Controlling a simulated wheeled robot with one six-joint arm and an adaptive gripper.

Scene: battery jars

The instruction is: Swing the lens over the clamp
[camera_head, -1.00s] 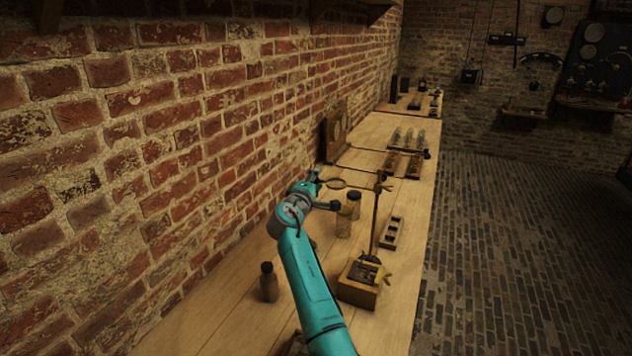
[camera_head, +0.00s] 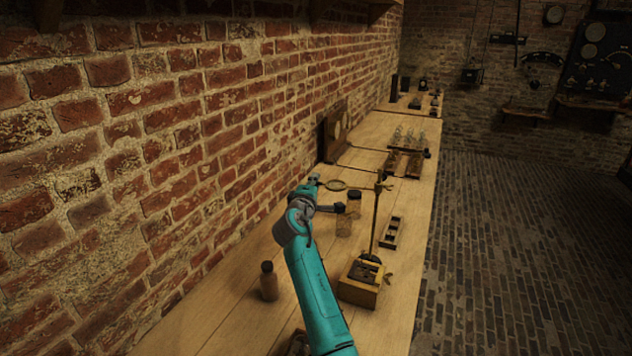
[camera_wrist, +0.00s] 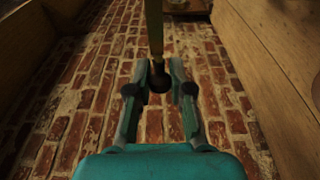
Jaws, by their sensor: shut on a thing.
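The lens (camera_head: 337,185) is a small round ring on a thin bar reaching left from the upright post (camera_head: 375,222). The post rises from a wooden box base, where the clamp (camera_head: 367,271) sits with a wing-shaped screw at its right. The lens hangs up and left of the clamp, not above it. My gripper (camera_head: 314,181) is at the lens's left end. In the wrist view my gripper (camera_wrist: 158,72) has a thin brass-coloured rod with a dark knob between its fingers; this appears to be the lens handle. The exact contact is hard to see.
A brown bottle (camera_head: 268,282) stands left of my arm. A slotted wooden rack (camera_head: 392,232) lies right of the post. The brick wall (camera_head: 180,150) runs close along the left.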

